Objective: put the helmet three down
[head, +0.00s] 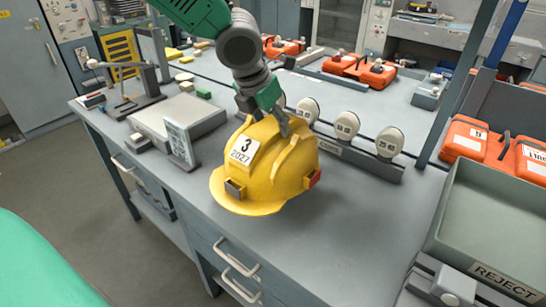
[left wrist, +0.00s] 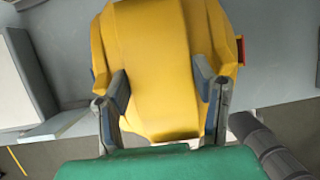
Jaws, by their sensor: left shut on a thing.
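The yellow helmet (head: 265,165) carries a white label reading 3 and 2027. It is at the front middle of the grey bench (head: 345,210), upright and slightly tilted. I cannot tell whether its brim touches the bench top. My left gripper (head: 268,118) comes down from above and is shut on the helmet's crown. In the left wrist view the two fingers (left wrist: 163,95) press on both sides of the helmet (left wrist: 160,55). The right gripper is not in view.
A scale with a display (head: 180,143) stands left of the helmet. A rack of round white pieces (head: 345,126) is behind it. A grey REJECT tray (head: 500,215) and orange cases (head: 466,137) are at the right. The bench between helmet and tray is clear.

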